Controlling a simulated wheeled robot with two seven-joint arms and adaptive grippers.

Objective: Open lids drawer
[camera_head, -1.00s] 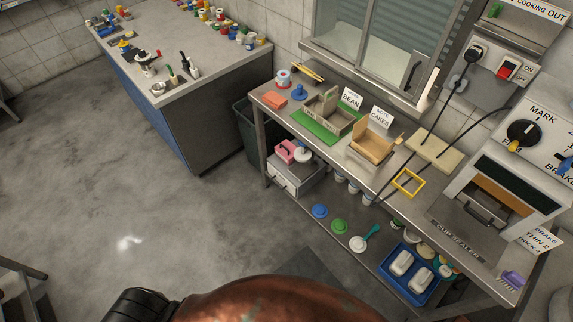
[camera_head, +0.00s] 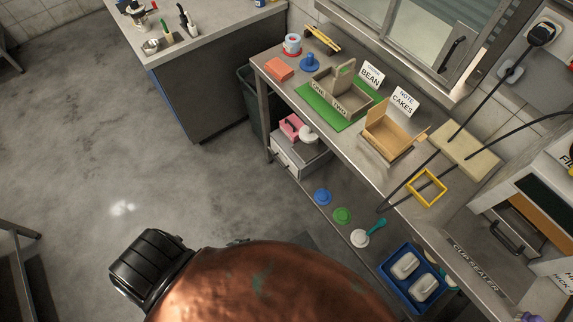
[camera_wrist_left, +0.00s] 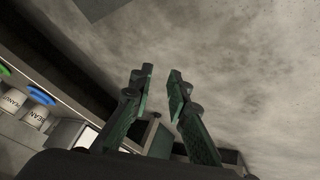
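In the head view a small grey drawer unit (camera_head: 300,158) stands on the lower shelf of the steel bench, at its left end. Its front (camera_head: 285,163) has a small dark handle and looks closed. I cannot read a label on it. A pink item (camera_head: 291,127) and a white round item (camera_head: 308,135) sit on top. My left gripper (camera_wrist_left: 160,80) shows in the left wrist view with its two green fingers apart and nothing between them. It is out of sight in the head view. My right gripper is in neither view.
Blue (camera_head: 323,197), green (camera_head: 342,215) and white (camera_head: 360,238) lids lie along the lower shelf, with a blue tray (camera_head: 388,283) at right. A dark bin (camera_head: 246,98) stands beside the bench's left end. The grey floor (camera_head: 80,150) in front is clear.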

